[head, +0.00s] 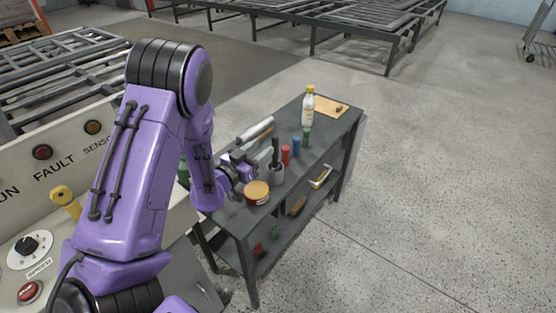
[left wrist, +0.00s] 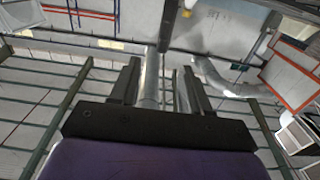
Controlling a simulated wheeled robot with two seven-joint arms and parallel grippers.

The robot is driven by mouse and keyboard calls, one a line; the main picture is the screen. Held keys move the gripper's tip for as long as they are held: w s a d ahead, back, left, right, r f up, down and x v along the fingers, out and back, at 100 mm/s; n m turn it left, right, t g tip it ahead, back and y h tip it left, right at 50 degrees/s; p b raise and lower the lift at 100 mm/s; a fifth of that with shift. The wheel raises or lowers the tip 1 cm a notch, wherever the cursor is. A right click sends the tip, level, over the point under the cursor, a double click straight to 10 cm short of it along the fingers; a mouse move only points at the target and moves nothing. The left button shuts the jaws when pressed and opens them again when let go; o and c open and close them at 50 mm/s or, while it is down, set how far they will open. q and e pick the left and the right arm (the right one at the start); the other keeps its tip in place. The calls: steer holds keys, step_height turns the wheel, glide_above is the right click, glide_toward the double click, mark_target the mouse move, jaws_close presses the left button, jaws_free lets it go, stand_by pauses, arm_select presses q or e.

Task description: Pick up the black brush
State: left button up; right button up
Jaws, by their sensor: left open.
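A slim black upright handle, which looks like the black brush (head: 276,150), stands in a grey cup (head: 277,175) on the dark workbench. Its lower end is hidden in the cup. My left gripper (head: 262,161) is just left of the cup, above the bench top. I cannot tell whether it touches the handle. In the left wrist view my left gripper (left wrist: 160,88) is open, with its two dark fingers apart. No brush shows between them there, only pipes and wall far behind. My right gripper is in neither view.
The workbench (head: 232,217) also holds a yellow-lidded tin (head: 257,192), a pale cylinder (head: 256,131), red, blue and green small containers, a bottle (head: 308,107) and a wooden board (head: 327,107). Tools lie on its lower shelf. A control panel (head: 60,150) is at left.

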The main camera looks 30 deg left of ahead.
mark_target(273, 144)
arm_select(q)
steer(key=w, duration=0.2)
steer(key=w+f+p, duration=0.1)
steer(key=w, duration=0.2)
steer(key=w+f+p, duration=0.1)
steer(key=w, duration=0.1)
steer(key=shift+w+d, duration=0.2)
steer(key=shift+w, duration=0.1)
steer(key=shift+w+f, duration=0.15)
steer(key=shift+w, duration=0.05)
steer(key=shift+s, duration=0.1)
jaws_close()
